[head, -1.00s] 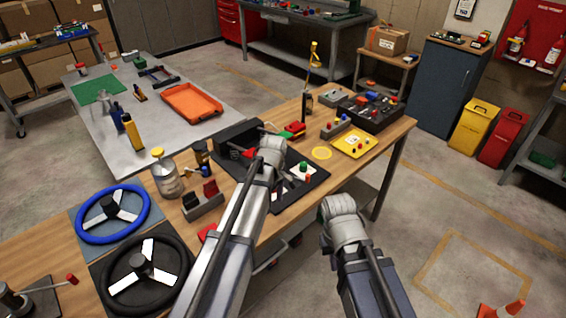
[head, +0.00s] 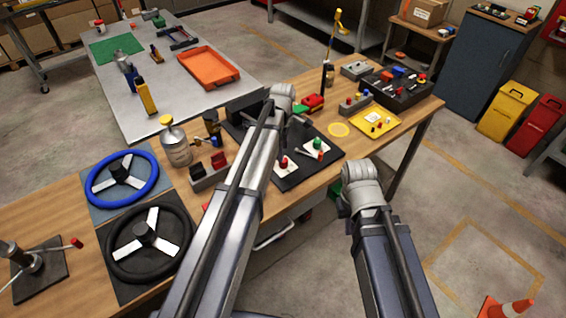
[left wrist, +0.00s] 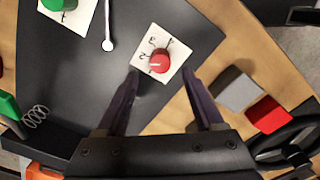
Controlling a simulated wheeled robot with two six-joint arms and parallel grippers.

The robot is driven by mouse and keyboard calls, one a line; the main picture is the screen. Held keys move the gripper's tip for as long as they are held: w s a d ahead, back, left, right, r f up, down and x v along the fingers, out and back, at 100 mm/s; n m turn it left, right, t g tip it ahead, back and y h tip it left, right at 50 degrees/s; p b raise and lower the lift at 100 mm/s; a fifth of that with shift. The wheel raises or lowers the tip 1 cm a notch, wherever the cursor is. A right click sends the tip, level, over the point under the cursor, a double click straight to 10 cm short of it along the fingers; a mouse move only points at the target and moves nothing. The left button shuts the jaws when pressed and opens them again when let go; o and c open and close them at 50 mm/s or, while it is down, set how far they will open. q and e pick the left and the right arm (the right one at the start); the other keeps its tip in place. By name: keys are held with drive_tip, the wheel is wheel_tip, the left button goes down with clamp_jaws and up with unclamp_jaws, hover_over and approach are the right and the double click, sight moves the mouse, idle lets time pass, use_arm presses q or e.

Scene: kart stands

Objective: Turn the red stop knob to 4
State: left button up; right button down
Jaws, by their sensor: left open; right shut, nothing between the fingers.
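The red stop knob (head: 283,162) sits on a white square dial plate on a dark panel (head: 297,181), just right of my left arm. In the left wrist view the red knob (left wrist: 159,60) stands on its white plate (left wrist: 171,72) with black numerals; I cannot surely tell which one its pale mark points at. My left gripper (left wrist: 161,76) is open and empty, its fingertips apart on either side of the plate's near part, in line with the knob. In the head view its fingers are hidden by the arm. My right gripper (head: 350,190) is shut and empty, right of the bench's front edge, fingers mostly hidden.
A green knob (head: 317,143) on another white plate and a small lever are beside the red knob. A grey box with red and black blocks (head: 209,171) stands left of my left arm. Two steering wheels (head: 122,179) lie further left.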

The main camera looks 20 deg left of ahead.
use_arm(q)
wheel_tip(320, 180, down, 6)
drive_tip(key=b, duration=0.5)
drive_tip(key=shift+r, duration=0.15)
clamp_jaws()
